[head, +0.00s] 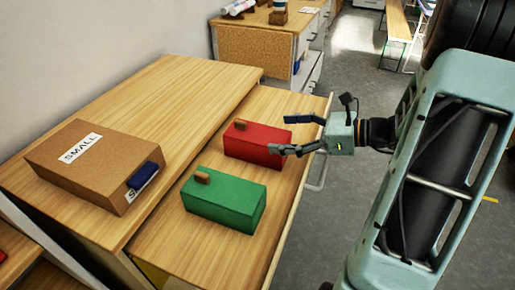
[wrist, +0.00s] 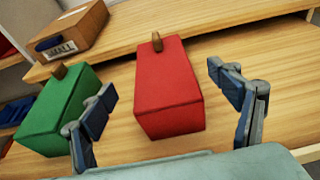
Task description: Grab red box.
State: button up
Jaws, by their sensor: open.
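The red box (head: 257,144) is a long block with a small brown wooden knob on top. It lies on the lower wooden surface in the head view, behind the green box. In the wrist view the red box (wrist: 168,88) is in the middle, ahead of my gripper and between the lines of its two fingers. My gripper (head: 278,134) is open at the right end of the red box, and one finger overlaps the box in the head view. In the wrist view my gripper (wrist: 162,92) has its fingers spread wide, with nothing held between them.
A green box (head: 223,199) with a similar knob lies in front of the red box, and shows left in the wrist view (wrist: 58,110). A cardboard box (head: 95,165) marked SMALL sits on the higher wooden top (head: 165,95). Bare wood lies around the red box.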

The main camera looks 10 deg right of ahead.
aim_at(258, 133)
jog(key=b+x, duration=0.1)
jog(key=x, duration=0.6)
jog(key=shift+w+a+f+b, duration=0.15)
jog(key=shift+w+a+b, duration=0.05)
jog(key=shift+b, duration=0.1)
jog(key=shift+c, duration=0.6)
jog(key=c, duration=1.6)
